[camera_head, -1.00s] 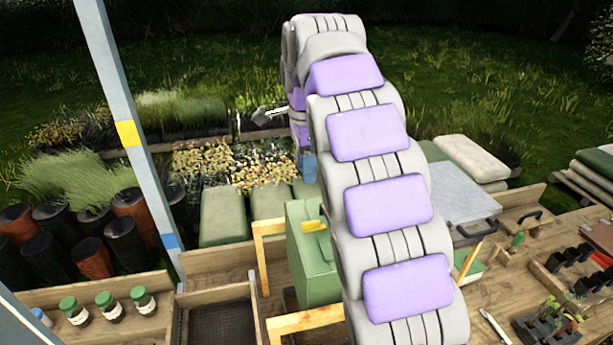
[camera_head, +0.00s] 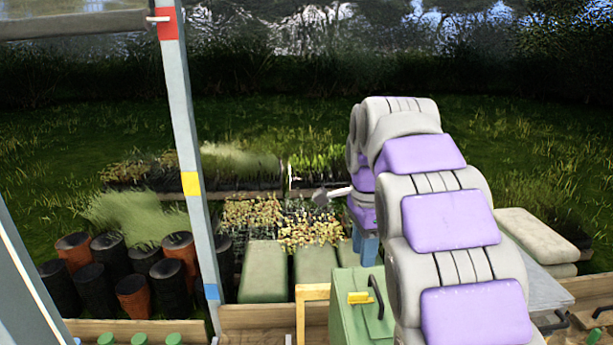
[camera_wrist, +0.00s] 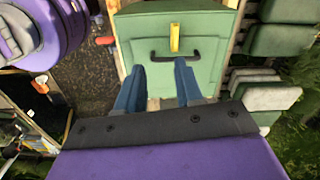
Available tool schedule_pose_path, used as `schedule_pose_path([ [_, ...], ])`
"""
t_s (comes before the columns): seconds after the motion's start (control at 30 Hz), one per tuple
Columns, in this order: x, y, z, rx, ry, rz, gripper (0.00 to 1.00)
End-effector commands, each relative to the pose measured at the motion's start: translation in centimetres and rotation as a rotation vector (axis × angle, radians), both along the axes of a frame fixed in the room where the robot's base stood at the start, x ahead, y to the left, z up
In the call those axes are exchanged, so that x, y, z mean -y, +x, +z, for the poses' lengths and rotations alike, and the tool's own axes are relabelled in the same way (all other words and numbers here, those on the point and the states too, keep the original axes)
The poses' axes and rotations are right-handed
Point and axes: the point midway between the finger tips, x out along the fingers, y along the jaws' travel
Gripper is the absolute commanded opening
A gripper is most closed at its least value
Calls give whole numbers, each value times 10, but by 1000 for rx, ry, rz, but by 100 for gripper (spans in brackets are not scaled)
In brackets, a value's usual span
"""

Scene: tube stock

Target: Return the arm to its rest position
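My arm (camera_head: 465,250), grey with purple pads, rises on the right of the head view and bends over at the top. My gripper (camera_wrist: 160,68) shows in the wrist view with its two blue fingers apart and nothing between them. A green box (camera_wrist: 205,82) with a dark handle and a yellow latch lies beyond the fingertips. In the head view the blue fingers (camera_head: 365,245) hang just above or behind the green box (camera_head: 350,312), partly hidden by my arm. I cannot tell the exact gap.
A grey post (camera_head: 187,150) with coloured bands stands left of the arm. Black and brown pots (camera_head: 130,268) stand at the left. Green padded blocks (camera_head: 264,272) and seedling trays lie behind the wooden bench edge (camera_head: 255,320). Open grass (camera_head: 300,120) lies beyond.

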Motion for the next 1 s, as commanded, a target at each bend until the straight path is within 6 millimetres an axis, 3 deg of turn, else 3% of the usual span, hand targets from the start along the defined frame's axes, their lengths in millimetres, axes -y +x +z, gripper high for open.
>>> schedule_pose_path([
  [0.03, 0, -14, -17, -3, 0, 45, 36],
  [0.57, 1, -147, -149, -61, 35, 603, 36],
  [1.0, -5, -277, -289, -105, 93, 1120, 36],
])
